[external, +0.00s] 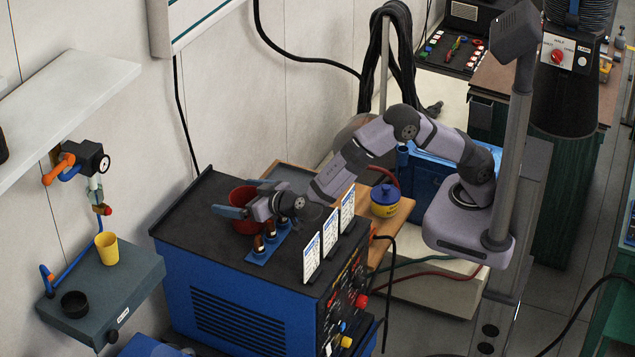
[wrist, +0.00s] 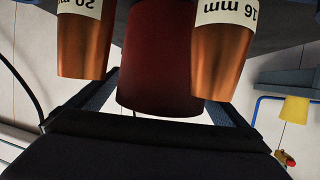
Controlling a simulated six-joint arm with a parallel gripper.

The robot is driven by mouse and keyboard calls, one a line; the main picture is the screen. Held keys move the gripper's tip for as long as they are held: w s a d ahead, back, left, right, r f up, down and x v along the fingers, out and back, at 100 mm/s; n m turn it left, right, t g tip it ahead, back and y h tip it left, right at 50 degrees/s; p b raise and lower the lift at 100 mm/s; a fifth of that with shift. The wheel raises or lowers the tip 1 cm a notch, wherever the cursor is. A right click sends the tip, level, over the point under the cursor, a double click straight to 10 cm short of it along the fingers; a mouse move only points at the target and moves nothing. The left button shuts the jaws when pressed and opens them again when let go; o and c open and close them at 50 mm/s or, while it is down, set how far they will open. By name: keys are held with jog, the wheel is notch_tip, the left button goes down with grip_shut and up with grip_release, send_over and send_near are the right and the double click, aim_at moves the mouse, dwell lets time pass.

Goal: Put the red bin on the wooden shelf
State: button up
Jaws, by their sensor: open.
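The red bin (external: 241,222) stands on the black top of the blue welding machine, near its back left part. My gripper (external: 246,198) is at the bin, with one finger on its near left side and the other on its far side. In the wrist view the dark red bin (wrist: 160,55) lies between the two open fingers; I cannot tell whether they touch it. The wooden shelf (external: 401,218) is a light board to the right of the machine top, partly hidden by cards and my arm.
Copper nozzles (wrist: 222,60) on a blue rack (external: 262,255) stand close beside the bin and gripper. Upright white cards (external: 312,258) line the machine's right edge. A blue and yellow pot (external: 385,203) sits on the wooden shelf. A yellow cup (external: 106,249) stands further left.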

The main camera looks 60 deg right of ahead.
jog(key=shift+w+f, duration=0.1)
jog(key=shift+w, duration=0.15)
jog(key=shift+c, duration=0.6)
jog(key=c, duration=1.4)
notch_tip(320, 180, up, 12)
jog(key=b, duration=0.1)
jog(key=shift+b, duration=0.4)
